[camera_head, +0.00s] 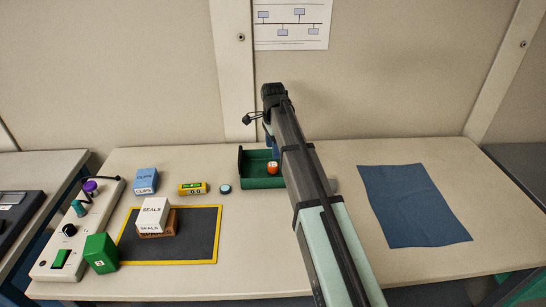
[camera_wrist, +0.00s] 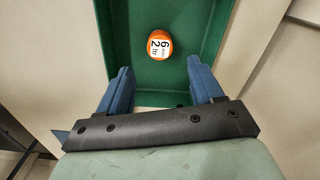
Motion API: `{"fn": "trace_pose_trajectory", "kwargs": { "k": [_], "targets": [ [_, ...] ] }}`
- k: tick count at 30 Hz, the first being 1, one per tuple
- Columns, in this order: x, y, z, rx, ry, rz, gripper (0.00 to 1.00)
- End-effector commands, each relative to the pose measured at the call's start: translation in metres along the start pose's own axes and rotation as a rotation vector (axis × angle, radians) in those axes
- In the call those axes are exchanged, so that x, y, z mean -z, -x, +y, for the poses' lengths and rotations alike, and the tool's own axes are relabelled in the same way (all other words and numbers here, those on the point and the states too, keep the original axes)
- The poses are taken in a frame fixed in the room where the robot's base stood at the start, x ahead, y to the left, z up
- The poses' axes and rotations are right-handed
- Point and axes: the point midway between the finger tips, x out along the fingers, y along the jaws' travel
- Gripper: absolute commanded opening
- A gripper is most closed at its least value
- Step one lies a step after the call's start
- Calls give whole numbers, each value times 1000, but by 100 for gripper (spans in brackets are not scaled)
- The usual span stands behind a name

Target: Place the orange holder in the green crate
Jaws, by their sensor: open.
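The orange holder (camera_head: 272,167) sits inside the green crate (camera_head: 263,183), on its floor. In the wrist view the orange holder (camera_wrist: 160,46) shows a white label with black print, and it stands apart from the walls of the green crate (camera_wrist: 115,35). My gripper (camera_wrist: 160,85) has its two blue fingers spread wide above the near part of the crate, with nothing between them and the holder just beyond the tips. In the head view my arm hides the crate's right side and most of the gripper.
Left of the crate are a small round teal-topped item (camera_head: 225,189), a yellow meter (camera_head: 193,188) and a blue clips box (camera_head: 145,181). A blue cloth (camera_head: 412,205) lies right. The front middle table is clear.

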Motion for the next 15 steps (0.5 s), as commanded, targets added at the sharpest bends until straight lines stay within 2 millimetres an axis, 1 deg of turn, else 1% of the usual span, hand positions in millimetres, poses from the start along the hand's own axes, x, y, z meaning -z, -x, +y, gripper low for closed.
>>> {"fn": "trace_pose_trajectory", "kwargs": {
  "k": [1, 3, 6, 10, 15],
  "targets": [
    [0, 7, -1, 2, 0, 0, 66],
    [0, 16, -1, 2, 0, 0, 66],
    [0, 24, 0, 0, 0, 0, 66],
    [0, 29, 0, 0, 0, 0, 66],
    [0, 31, 0, 0, 0, 0, 66]
  ]
}}
